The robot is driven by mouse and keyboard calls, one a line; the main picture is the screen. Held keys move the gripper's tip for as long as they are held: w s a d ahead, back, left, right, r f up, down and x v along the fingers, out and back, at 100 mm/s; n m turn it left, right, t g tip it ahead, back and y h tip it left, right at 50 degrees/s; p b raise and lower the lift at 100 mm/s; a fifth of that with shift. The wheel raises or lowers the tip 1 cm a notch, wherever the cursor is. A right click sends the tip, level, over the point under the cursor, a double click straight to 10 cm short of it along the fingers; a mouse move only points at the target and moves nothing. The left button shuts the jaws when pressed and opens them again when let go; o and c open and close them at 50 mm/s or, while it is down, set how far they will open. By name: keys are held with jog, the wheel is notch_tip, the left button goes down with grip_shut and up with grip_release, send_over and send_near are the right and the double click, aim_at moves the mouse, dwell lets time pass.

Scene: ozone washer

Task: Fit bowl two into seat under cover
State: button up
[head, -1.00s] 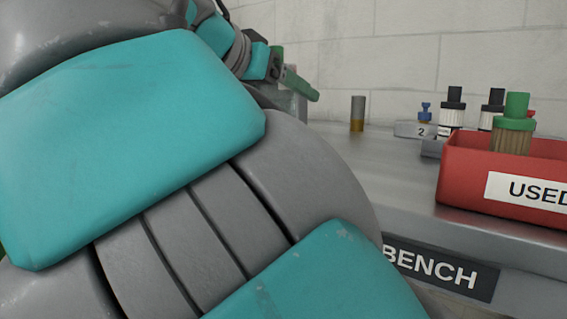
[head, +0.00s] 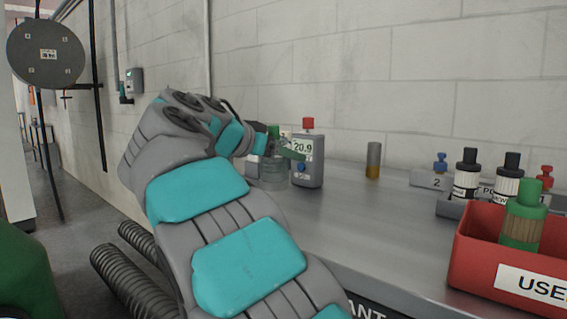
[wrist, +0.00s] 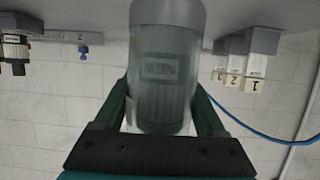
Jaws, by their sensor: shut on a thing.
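My gripper (head: 272,150) is over the bench at the picture's middle in the head view. In the wrist view its two green fingers (wrist: 163,112) stand on either side of a clear, greyish bowl (wrist: 165,78) and are shut on it. The bowl has a blurred label and a grey rounded end at the top of that view. The bowl (head: 272,174) shows small in the head view, partly hidden by the fingers. I cannot make out which number it has. I cannot identify the seat or the cover in these frames.
A gas meter (head: 308,158) reading 20.9 stands close right of the gripper. A small grey-and-brown cylinder (head: 373,161), a block marked 2 (head: 432,180), black-capped bottles (head: 467,178) and a red bin (head: 480,250) are farther right. Numbered white blocks (wrist: 235,70) show in the wrist view.

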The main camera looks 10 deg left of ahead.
aim_at(264, 163)
jog(key=shift+f+b, duration=0.8)
jog(key=shift+f, duration=0.8)
jog(key=shift+f, duration=0.2)
jog(key=o, duration=1.6)
jog(key=shift+c, duration=0.2)
jog(key=shift+s+r, duration=0.15)
jog(key=shift+r, duration=0.15)
jog(key=v, duration=1)
jog(key=shift+s+a+r, duration=0.1)
jog(key=shift+a, duration=0.05)
jog(key=shift+s+a+r, duration=0.15)
jog(key=shift+s+a, duration=0.1)
jog(key=shift+s, duration=0.35)
